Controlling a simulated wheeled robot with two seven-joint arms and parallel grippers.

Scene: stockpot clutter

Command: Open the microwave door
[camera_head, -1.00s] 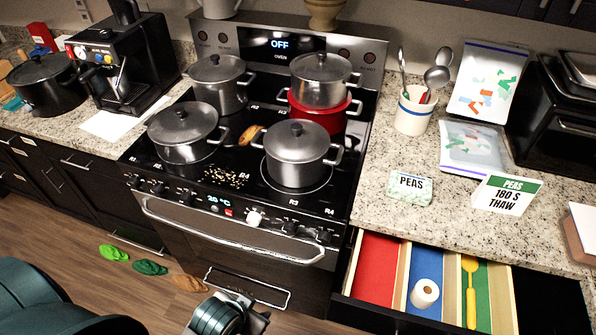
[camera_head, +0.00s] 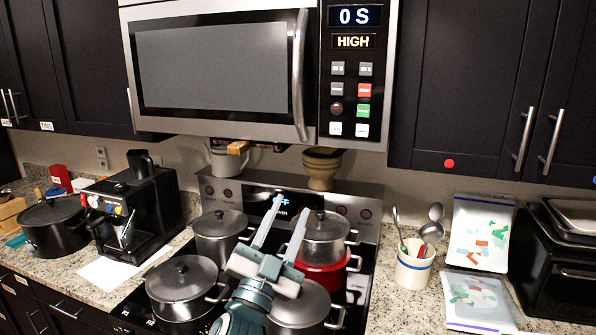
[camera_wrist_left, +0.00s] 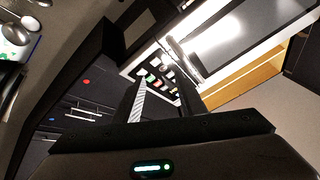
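The microwave (camera_head: 225,65) hangs above the stove at the top of the head view. Its door (camera_head: 210,68) is shut, with a vertical silver handle (camera_head: 299,75) at the door's right edge, left of the control panel (camera_head: 350,75). In the left wrist view the microwave (camera_wrist_left: 240,35) shows tilted at the upper right, with its button panel between and beyond my fingers. My left gripper (camera_head: 291,204) is open and empty, fingers pointing up, below the microwave and in front of the pots. It touches no handle. My right gripper is not in view.
Several lidded pots stand on the stove, including a grey pot (camera_head: 181,287) and a red pot (camera_head: 324,275) under a steel one. A coffee machine (camera_head: 135,215) stands left. A utensil cup (camera_head: 414,268) and bags (camera_head: 478,235) stand right. Dark cabinets (camera_head: 490,85) flank the microwave.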

